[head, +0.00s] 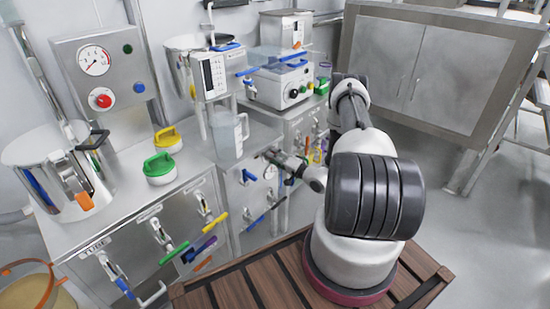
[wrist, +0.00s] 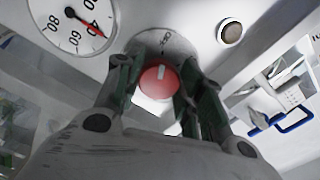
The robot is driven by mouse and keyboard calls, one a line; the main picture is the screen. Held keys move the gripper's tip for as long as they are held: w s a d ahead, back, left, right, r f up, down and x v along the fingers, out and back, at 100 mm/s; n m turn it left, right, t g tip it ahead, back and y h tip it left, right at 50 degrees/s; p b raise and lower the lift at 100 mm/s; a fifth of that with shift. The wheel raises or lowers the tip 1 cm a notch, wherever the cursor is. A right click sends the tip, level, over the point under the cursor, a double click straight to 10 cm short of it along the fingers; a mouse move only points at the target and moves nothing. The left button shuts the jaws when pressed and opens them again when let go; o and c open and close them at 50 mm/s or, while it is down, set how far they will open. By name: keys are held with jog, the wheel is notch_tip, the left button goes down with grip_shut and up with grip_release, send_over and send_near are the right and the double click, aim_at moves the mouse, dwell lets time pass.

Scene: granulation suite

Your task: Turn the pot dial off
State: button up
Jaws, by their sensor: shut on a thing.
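In the wrist view a round red dial (wrist: 158,82) with a short white mark sits between the two fingers of my gripper (wrist: 155,68). The fingers are shut on its sides. The mark points roughly upward in that view, towards small dark lettering on the pale plate (wrist: 165,40) that I cannot read surely. In the head view my gripper (head: 273,157) is low at the front of the middle steel cabinet, and the dial it holds is hidden there.
A gauge (wrist: 75,25) and a grey round button (wrist: 230,32) flank the dial. Coloured levers (head: 208,222) stick out from the left cabinet. A clear jug (head: 229,136) stands on top above my gripper. Open floor (head: 465,240) lies at right.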

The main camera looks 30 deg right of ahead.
jog(key=shift+s+f, duration=0.1)
jog(key=o, duration=1)
jog(key=v, duration=1.2)
